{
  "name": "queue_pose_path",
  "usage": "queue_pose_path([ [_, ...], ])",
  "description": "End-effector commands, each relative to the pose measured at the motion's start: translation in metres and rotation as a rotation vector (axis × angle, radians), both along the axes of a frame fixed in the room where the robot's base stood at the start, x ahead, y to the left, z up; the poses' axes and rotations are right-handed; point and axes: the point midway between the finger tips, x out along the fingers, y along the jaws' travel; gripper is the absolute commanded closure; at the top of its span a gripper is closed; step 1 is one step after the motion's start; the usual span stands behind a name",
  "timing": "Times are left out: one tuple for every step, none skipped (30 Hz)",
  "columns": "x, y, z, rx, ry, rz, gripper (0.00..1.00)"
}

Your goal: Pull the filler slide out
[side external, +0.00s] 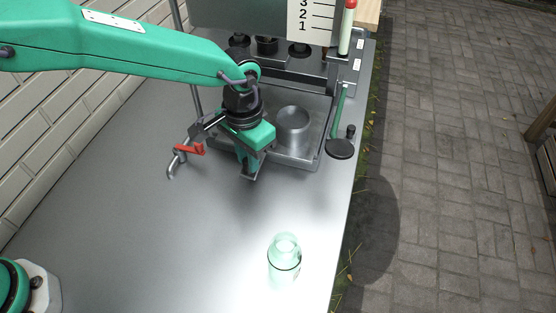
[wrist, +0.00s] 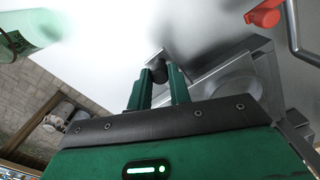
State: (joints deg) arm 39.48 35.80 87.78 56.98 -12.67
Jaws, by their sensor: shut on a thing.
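The filler slide looks like the flat grey metal tray (side external: 318,150) under the machine, with a round metal cup (side external: 293,132) standing on it; the tray also shows in the wrist view (wrist: 205,82). My gripper (side external: 250,176) is at the tray's front left corner, pointing down. In the wrist view my gripper's two green fingers (wrist: 158,88) are shut on a dark knob (wrist: 158,70) at the tray's near edge. In the side view the gripper hides this knob. How far out the tray stands cannot be told.
A clear green-tinted bottle (side external: 284,262) stands on the metal counter (side external: 130,230) in front. A tap with a red lever (side external: 190,149) is left of my gripper. A green lever with a black disc (side external: 340,147) is right of the tray. The counter between gripper and bottle is clear.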

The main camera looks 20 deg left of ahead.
Motion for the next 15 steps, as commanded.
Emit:
queue_pose_path([
  [-0.009, -0.003, 0.002, -0.004, -0.005, -0.007, 1.0],
  [-0.013, -0.003, 0.002, -0.003, -0.004, -0.007, 1.0],
  [-0.018, -0.003, 0.002, -0.004, -0.005, -0.007, 1.0],
  [-0.023, -0.003, 0.002, -0.004, -0.005, -0.008, 1.0],
  [-0.027, -0.004, 0.002, -0.004, -0.006, -0.008, 1.0],
  [-0.033, -0.004, 0.002, -0.004, -0.005, -0.008, 1.0],
  [-0.038, -0.004, 0.002, -0.004, -0.005, -0.008, 1.0],
  [-0.042, -0.004, 0.002, -0.004, -0.006, -0.008, 1.0],
  [-0.048, -0.004, 0.002, -0.005, -0.006, -0.009, 1.0],
  [-0.053, -0.004, 0.002, -0.004, -0.006, -0.009, 1.0],
  [-0.058, -0.004, 0.002, -0.005, -0.007, -0.009, 1.0],
  [-0.064, -0.004, 0.002, -0.004, -0.006, -0.009, 1.0],
  [-0.069, -0.004, 0.002, -0.005, -0.006, -0.01, 1.0],
  [-0.075, -0.005, 0.002, -0.005, -0.006, -0.01, 1.0],
  [-0.081, -0.005, 0.002, -0.006, -0.007, -0.009, 1.0],
])
